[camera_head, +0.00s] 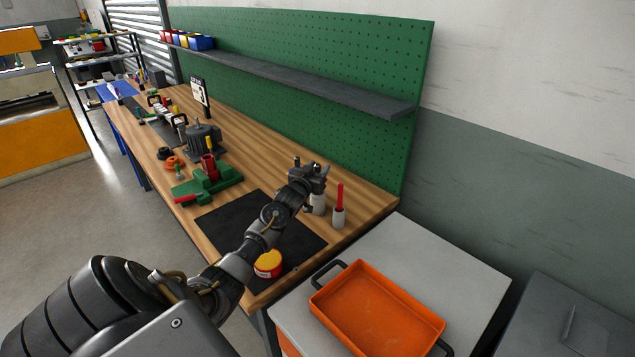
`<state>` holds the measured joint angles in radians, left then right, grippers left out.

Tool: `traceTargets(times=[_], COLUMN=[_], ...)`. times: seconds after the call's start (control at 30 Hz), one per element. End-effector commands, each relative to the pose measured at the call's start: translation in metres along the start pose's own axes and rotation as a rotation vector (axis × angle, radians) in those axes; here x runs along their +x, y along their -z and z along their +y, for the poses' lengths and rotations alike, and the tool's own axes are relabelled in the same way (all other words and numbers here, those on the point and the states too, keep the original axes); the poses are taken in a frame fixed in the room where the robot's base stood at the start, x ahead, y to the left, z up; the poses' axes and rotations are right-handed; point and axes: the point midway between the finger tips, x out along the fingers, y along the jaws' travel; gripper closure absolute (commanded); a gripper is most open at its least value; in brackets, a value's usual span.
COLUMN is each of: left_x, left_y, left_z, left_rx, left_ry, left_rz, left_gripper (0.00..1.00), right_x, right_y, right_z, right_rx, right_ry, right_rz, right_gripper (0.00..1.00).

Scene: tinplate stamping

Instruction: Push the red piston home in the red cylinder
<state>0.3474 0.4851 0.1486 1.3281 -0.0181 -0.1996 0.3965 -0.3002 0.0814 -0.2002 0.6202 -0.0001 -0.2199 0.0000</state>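A green fixture (222,180) stands on the wooden bench, left of the black mat. An upright red cylinder (209,166) rises from it. A short red bar (186,199) juts from its front left; I cannot tell whether this is the piston. My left gripper (312,171) is at the bench's rear right, well apart from the fixture. It is over or in front of a white holder (318,204) and partly hides it. Its fingers are small and dark, so their opening is unclear. Another white holder (339,217) beside it has a red rod (340,195) upright in it. My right gripper is out of view.
A red-and-yellow tin (268,263) sits on the black mat (228,219), near my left forearm. A grey motor-like unit (203,138) and orange ring parts (174,163) stand beyond the fixture. An orange tray (376,309) is at the front right. A shelf (290,82) overhangs the bench.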

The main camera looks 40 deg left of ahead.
Motion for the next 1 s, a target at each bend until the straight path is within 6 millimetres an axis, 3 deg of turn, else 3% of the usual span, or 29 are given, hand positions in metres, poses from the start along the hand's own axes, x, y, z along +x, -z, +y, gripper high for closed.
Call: traceTargets(times=[0.07,0.3,0.77,1.0], left_x=[0.000,0.000,0.000,0.000], left_y=[0.000,0.000,0.002,0.025], left_z=[0.000,0.000,0.000,-0.001], left_rx=[0.000,0.000,0.000,0.001], left_ry=[0.000,0.000,0.000,0.000], left_rz=[0.000,0.000,0.002,0.008], left_gripper=[0.68,1.00,1.00,1.00], right_x=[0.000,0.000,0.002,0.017], right_y=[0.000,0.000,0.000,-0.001], right_z=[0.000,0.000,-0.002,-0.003], right_rx=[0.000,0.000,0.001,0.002], right_ry=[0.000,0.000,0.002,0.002], right_rz=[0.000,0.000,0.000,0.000], right_gripper=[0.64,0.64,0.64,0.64])
